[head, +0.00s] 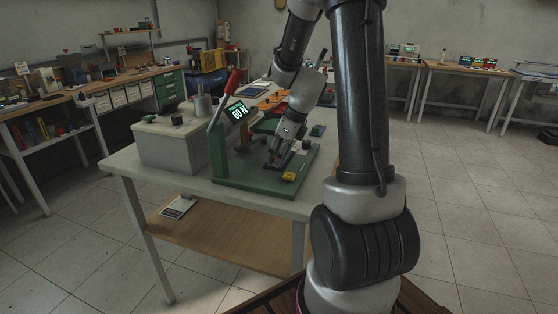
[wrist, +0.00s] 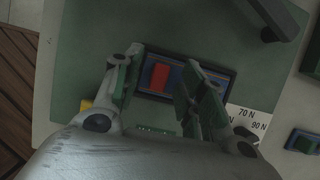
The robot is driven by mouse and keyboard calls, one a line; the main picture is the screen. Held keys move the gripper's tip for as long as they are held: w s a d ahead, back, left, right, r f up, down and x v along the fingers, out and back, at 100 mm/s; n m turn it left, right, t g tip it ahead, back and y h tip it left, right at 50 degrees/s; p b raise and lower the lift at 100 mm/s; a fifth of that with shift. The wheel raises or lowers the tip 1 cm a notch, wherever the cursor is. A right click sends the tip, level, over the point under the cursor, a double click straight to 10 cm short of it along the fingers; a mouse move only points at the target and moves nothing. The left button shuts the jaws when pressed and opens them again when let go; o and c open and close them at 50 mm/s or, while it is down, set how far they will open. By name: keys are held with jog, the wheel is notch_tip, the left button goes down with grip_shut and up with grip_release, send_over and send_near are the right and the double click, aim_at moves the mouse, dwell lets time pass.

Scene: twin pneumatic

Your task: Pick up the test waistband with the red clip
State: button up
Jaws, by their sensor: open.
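The red clip (wrist: 160,76) is a small upright red block in the wrist view. It sits on a dark, blue-edged flat piece (wrist: 177,82), which looks like the test waistband, on the green base plate. My gripper (wrist: 162,64) is open, with one finger on each side of the red clip and a gap on both sides. The right finger covers part of the flat piece. In the head view my gripper (head: 275,158) points down low over the green base plate, and its fingers mostly hide the piece there.
The green base (head: 240,178) carries a red-handled lever (head: 226,93) and a display reading 60 N (head: 238,113). A yellow block (head: 289,176) lies at its front. A similar piece with a green block (wrist: 304,142) lies at the right in the wrist view, near force labels.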

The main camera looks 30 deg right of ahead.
jog(key=shift+c, duration=0.2)
grip_shut()
